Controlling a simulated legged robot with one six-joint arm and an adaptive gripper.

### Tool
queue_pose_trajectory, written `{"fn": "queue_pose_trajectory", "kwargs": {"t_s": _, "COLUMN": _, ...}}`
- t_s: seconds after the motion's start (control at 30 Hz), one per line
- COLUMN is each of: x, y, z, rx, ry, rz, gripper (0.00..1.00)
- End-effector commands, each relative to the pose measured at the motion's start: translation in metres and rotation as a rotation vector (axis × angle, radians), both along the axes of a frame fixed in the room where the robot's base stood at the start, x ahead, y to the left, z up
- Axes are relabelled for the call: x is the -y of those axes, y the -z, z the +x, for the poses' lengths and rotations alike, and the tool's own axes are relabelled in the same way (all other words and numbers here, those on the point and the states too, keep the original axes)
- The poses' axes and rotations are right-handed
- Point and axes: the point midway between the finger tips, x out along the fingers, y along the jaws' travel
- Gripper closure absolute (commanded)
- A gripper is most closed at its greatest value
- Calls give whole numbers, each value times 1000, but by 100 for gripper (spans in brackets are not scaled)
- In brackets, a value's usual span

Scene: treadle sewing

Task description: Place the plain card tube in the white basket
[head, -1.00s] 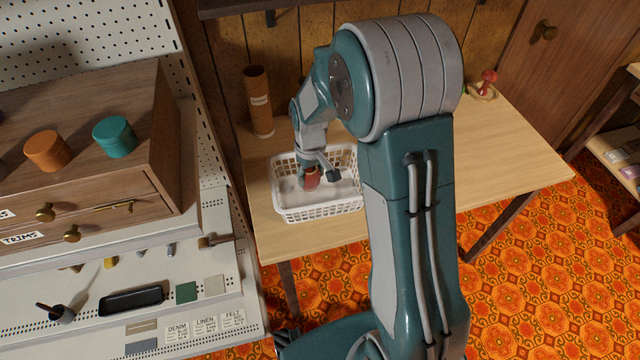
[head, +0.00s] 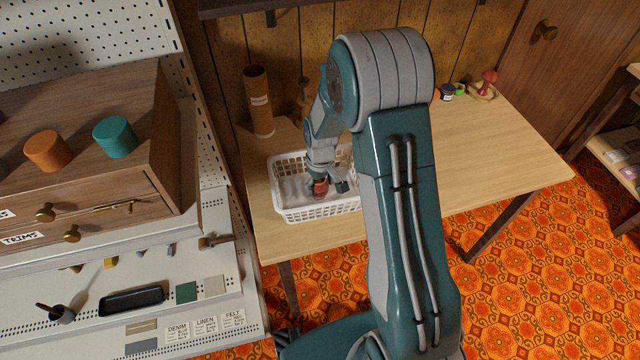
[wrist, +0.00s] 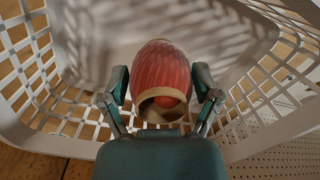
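A tall brown card tube (head: 258,100) with a pale label stands upright on the table, at the back left, behind the white basket (head: 280,199). My gripper (head: 326,187) is down inside the basket, not at that tube. Its fingers (wrist: 160,88) sit close on both sides of a red ribbed, barrel-shaped piece with a tan rim, which shows in the wrist view (wrist: 162,68) and the head view (head: 320,189). The gripper looks shut on this red piece. Whether the piece touches the basket floor is unclear.
The wooden table (head: 500,170) is clear to the right. A wooden post-like item (head: 304,95) stands behind the basket. Small jars (head: 447,92) and a red knobbed item (head: 488,83) are at the back right. A drawer cabinet and pegboard shelf (head: 150,150) stand left.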

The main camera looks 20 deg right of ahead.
Motion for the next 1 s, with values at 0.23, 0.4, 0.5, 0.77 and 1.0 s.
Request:
{"fn": "queue_pose_trajectory", "kwargs": {"t_s": 0.23, "x": 0, "y": 0, "z": 0, "rx": 0, "ry": 0, "rz": 0, "gripper": 3}}
{"fn": "queue_pose_trajectory", "kwargs": {"t_s": 0.4, "x": 0, "y": -1, "z": 0, "rx": 1, "ry": 0, "rz": 0, "gripper": 3}}
{"fn": "queue_pose_trajectory", "kwargs": {"t_s": 0.5, "x": 0, "y": -7, "z": 1, "rx": 3, "ry": 0, "rz": 0, "gripper": 3}}
{"fn": "queue_pose_trajectory", "kwargs": {"t_s": 0.77, "x": 1, "y": -56, "z": 2, "rx": 5, "ry": 0, "rz": 0, "gripper": 3}}
{"fn": "queue_pose_trajectory", "kwargs": {"t_s": 1.0, "x": 1, "y": -102, "z": 3, "rx": 4, "ry": 0, "rz": 0, "gripper": 3}}
